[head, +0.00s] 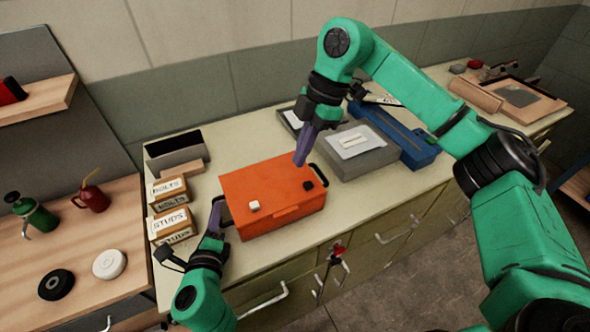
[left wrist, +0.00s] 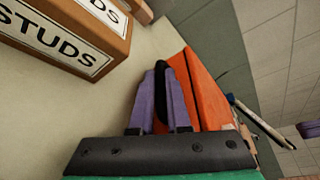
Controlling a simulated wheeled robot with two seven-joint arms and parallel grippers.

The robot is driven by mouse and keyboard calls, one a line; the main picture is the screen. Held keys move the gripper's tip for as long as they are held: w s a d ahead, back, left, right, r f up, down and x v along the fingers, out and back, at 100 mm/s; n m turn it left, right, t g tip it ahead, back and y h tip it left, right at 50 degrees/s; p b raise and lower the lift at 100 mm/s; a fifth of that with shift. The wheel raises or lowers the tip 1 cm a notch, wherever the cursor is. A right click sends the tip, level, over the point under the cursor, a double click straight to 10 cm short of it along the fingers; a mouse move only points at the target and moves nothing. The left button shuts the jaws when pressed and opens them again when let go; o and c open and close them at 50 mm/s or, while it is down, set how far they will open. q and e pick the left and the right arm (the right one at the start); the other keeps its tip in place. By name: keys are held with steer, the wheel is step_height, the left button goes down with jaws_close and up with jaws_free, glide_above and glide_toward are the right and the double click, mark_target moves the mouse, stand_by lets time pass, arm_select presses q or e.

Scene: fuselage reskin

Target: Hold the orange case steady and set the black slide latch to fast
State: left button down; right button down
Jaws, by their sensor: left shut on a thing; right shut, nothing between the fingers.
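The orange case (head: 275,188) sits on the pale workbench, with a black side handle at each end. Its top carries a small white knob (head: 254,205) toward the left and a small black slide latch (head: 308,185) toward the right. My left gripper (head: 216,218) is shut on the case's left handle; in the left wrist view its purple fingers flank the black handle (left wrist: 160,95) beside the orange wall (left wrist: 205,88). My right gripper (head: 299,162) is shut and empty, pointing down over the case's back right part, behind the latch. Whether its tips touch the lid cannot be told.
Boxes labelled bolts (head: 168,188) and studs (head: 172,222) stand left of the case, with an open dark box (head: 175,150) behind. A grey case (head: 358,155) and a blue toolbox (head: 405,140) stand to the right. Free benchtop is narrow in front.

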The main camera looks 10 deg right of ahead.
steer(key=shift+d+r, duration=0.1)
steer(key=shift+r, duration=0.3)
arm_select(q)
steer(key=c, duration=0.8)
jaws_free()
